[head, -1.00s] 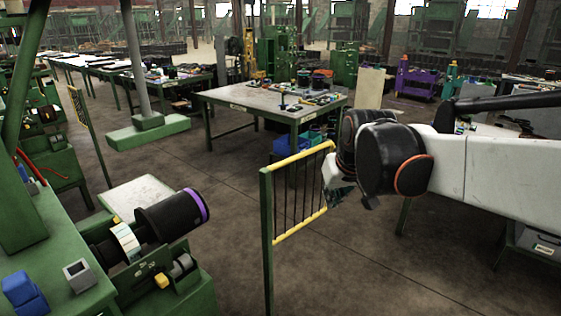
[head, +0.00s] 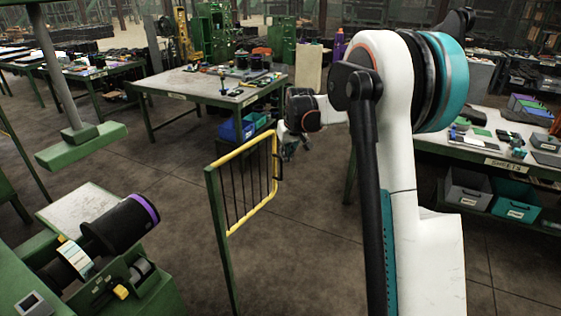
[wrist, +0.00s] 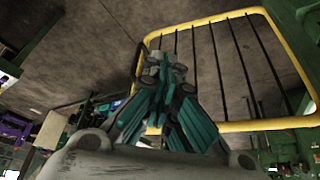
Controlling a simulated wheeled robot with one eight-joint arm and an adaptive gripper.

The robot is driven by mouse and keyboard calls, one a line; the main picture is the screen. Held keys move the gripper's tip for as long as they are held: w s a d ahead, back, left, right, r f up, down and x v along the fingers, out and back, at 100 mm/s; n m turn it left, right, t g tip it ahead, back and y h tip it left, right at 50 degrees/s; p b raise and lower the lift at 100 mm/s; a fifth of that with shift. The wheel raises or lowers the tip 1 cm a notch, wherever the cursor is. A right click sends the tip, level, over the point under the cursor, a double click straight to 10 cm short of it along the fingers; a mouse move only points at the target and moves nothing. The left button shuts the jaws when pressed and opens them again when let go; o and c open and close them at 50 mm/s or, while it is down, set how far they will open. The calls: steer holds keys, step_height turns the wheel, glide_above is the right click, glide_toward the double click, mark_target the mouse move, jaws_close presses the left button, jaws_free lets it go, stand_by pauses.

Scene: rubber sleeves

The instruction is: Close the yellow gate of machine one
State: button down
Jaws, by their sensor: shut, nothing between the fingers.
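The yellow gate (head: 234,152) has dark vertical bars and hangs from a green post (head: 222,240). It stands out from the post, its free end pointing away to the back right. A small dark handle shows at that free end. My gripper (head: 290,154) is just right of the free end, small and partly hidden by its own wrist. In the wrist view the gate (wrist: 222,18) fills the upper right, and my gripper's teal fingers (wrist: 163,62) are shut and empty in front of its free-end side. I cannot tell whether they touch it.
The machine with a black roller (head: 122,225) and purple ring stands left of the post. A worktable (head: 190,85) stands behind the gate. A table with grey and teal bins (head: 512,200) is at the right. The floor (head: 290,240) right of the post is clear.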

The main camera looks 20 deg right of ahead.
steer(key=w+d+f, duration=0.5)
steer(key=w+f, duration=0.6)
steer(key=f, duration=0.3)
steer(key=shift+w, duration=0.2)
steer(key=shift+d, duration=0.1)
